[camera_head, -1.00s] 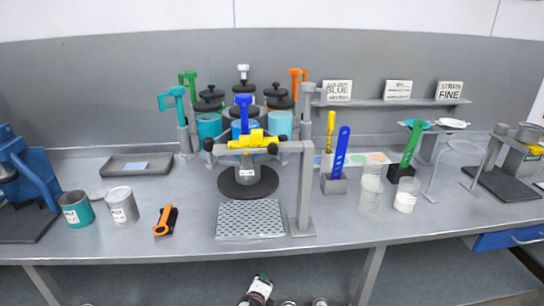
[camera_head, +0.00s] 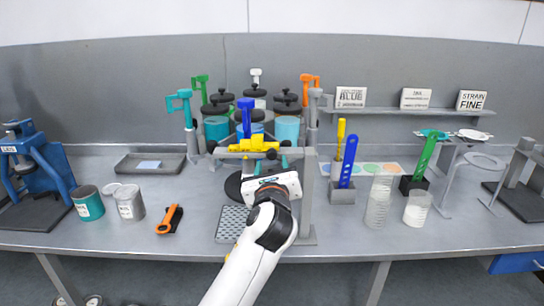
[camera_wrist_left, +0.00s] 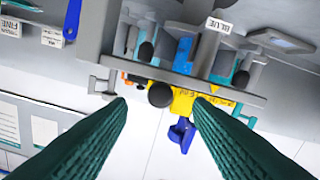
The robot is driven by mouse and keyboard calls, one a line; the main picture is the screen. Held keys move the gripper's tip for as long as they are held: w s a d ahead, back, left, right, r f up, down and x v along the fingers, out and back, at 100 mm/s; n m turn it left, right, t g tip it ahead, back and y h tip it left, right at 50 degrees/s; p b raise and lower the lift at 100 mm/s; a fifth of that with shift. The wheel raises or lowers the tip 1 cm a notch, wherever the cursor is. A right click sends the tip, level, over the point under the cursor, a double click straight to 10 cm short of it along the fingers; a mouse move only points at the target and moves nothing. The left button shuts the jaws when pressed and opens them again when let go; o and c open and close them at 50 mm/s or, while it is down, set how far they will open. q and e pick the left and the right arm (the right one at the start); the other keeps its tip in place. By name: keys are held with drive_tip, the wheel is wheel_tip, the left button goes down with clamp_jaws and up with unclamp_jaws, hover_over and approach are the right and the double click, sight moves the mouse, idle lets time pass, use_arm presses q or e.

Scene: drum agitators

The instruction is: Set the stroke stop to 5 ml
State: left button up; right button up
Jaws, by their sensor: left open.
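A bench stand with a grey crossbar carries a yellow block (camera_head: 255,145), with a blue handle (camera_head: 246,112) above it and black knobs at the bar. I cannot tell for certain which part is the stroke stop, and no 5 ml mark is readable. My left gripper (camera_head: 272,182) is in front of this stand, below the crossbar, hiding part of the pot and round base. In the left wrist view its green fingers (camera_wrist_left: 160,104) are open and empty. A black knob (camera_wrist_left: 160,94) shows between the tips, with the yellow block (camera_wrist_left: 190,102) right beside it.
The stand's grey post (camera_head: 308,200) is close to the right of my left gripper. A perforated plate (camera_head: 231,223) lies below it. Agitator drums (camera_head: 287,128) stand behind. Blue and yellow tools in a holder (camera_head: 342,192) are to the right. An orange-handled tool (camera_head: 169,219) lies left.

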sight(272, 156)
use_arm(q)
drive_tip(key=shift+w, duration=2.1)
clamp_jaws()
